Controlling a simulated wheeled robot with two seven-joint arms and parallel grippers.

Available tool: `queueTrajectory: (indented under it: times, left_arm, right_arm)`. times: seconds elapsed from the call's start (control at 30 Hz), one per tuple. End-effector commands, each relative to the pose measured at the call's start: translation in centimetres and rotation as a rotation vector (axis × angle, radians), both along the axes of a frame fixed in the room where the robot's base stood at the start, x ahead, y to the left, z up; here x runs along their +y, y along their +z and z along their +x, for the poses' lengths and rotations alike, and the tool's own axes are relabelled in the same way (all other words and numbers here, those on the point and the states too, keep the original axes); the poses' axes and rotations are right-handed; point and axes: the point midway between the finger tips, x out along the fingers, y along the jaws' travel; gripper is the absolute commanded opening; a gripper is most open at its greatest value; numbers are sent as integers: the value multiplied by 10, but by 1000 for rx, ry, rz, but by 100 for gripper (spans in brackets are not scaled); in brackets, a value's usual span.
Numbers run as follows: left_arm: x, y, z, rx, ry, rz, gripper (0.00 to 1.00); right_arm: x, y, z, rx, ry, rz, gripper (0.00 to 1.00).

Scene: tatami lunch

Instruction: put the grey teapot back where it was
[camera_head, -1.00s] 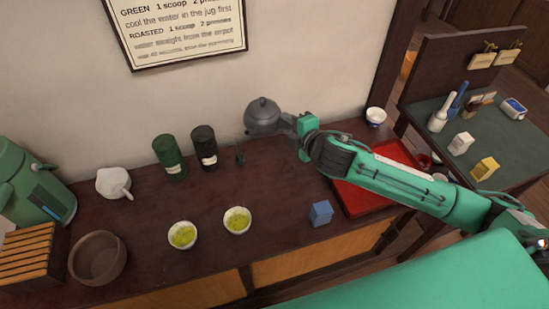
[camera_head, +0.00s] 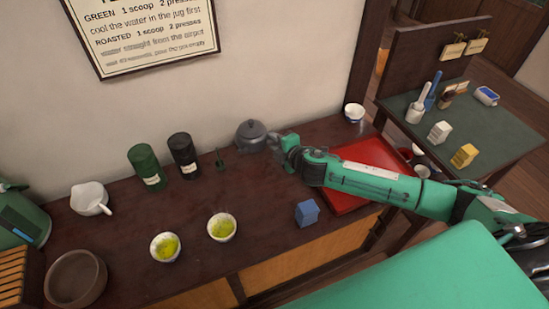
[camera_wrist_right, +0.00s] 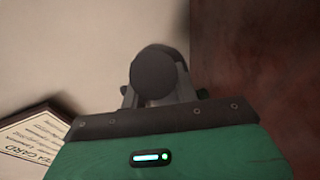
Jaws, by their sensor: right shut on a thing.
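The grey teapot (camera_head: 251,136) is upright at the back of the dark counter (camera_head: 130,222), close to the wall in the head view. Its base is at or just above the counter top; I cannot tell if it touches. My right gripper (camera_head: 276,143) comes in from the right and is shut on the teapot's side handle. In the right wrist view the handle's dark round end (camera_wrist_right: 153,76) sits between the fingers, and the teapot's body is hidden. My left gripper is not in view.
Two tea bowls (camera_head: 165,247) (camera_head: 222,227) and a blue block (camera_head: 307,212) are nearer. A red tray (camera_head: 352,205) lies under my right arm.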

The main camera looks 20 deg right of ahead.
Motion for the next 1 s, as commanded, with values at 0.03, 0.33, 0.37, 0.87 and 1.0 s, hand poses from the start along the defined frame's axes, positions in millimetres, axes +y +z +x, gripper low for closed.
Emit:
queueTrajectory:
  times: [0.03, 0.33, 0.37, 0.87, 1.0]
  left_arm:
    - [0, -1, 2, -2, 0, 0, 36]
    - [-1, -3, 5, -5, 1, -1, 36]
    - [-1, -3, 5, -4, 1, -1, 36]
    - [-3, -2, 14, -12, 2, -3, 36]
    - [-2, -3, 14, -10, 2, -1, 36]
  right_arm:
    - [0, -10, 0, -1, 0, 0, 0]
    - [0, -40, 0, -1, -1, 1, 0]
    - [0, -45, 0, 0, 0, 0, 0]
    - [0, -70, 1, -3, 0, 1, 0]
    - [0, -73, 0, -1, 0, 0, 40]
